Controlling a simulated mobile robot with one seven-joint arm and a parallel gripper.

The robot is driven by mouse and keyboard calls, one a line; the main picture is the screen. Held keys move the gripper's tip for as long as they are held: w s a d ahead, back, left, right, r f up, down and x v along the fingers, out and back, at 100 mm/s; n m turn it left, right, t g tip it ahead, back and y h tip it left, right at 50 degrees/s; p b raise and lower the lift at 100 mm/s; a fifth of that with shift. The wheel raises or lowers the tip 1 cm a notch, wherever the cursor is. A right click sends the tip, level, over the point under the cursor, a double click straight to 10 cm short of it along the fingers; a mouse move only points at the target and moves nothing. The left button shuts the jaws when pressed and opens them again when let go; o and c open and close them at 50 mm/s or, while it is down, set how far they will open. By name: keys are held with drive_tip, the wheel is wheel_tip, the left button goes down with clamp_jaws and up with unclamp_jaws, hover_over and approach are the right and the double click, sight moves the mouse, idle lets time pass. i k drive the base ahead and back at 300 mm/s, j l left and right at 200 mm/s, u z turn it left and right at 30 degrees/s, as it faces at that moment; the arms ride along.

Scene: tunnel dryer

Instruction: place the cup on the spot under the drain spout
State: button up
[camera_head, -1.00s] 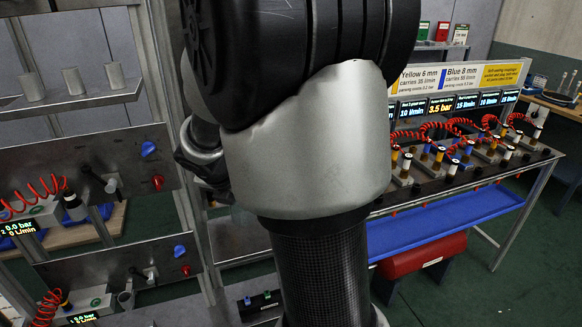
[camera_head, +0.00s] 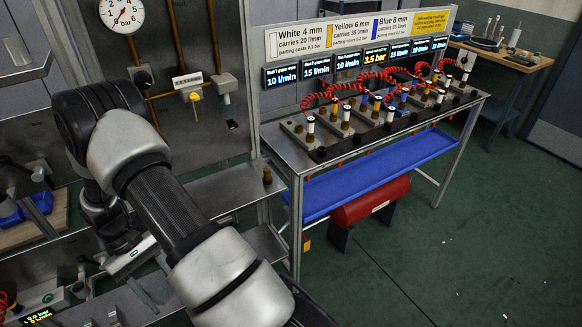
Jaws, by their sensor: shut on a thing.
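My gripper (camera_head: 132,262) shows at the lower left, under my bent arm, in front of the metal rack. Its pale body has a green mark and is tilted. It is shut on the cup, but the fingers and the cup are too small and dark to make out clearly. The drain spout and the spot under it cannot be told apart among the metal fittings around the gripper.
A rack panel with a pressure gauge (camera_head: 121,14) stands behind my arm. A bench (camera_head: 300,157) with red coiled hoses, a blue tray (camera_head: 380,172) and a red tank (camera_head: 370,203) stands to the right.

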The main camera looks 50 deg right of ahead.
sight(238, 173)
drive_tip(key=l+u, duration=0.15)
drive_tip(key=u, duration=2.75)
drive_tip(key=k+j+u, duration=0.1)
drive_tip(key=u, duration=0.35)
drive_tip(key=j+u, duration=0.2)
drive_tip(key=u, duration=0.25)
drive_tip(key=k+j+u, duration=0.1)
drive_tip(key=u, duration=0.3)
drive_tip(key=j+u, duration=0.55)
drive_tip(key=u, duration=0.15)
drive_tip(key=j+u, duration=0.5)
drive_tip(key=j, duration=0.25)
drive_tip(key=i+j+u, duration=0.2)
drive_tip(key=j, duration=0.65)
drive_tip(key=i+j, duration=0.15)
drive_tip(key=j, duration=0.2)
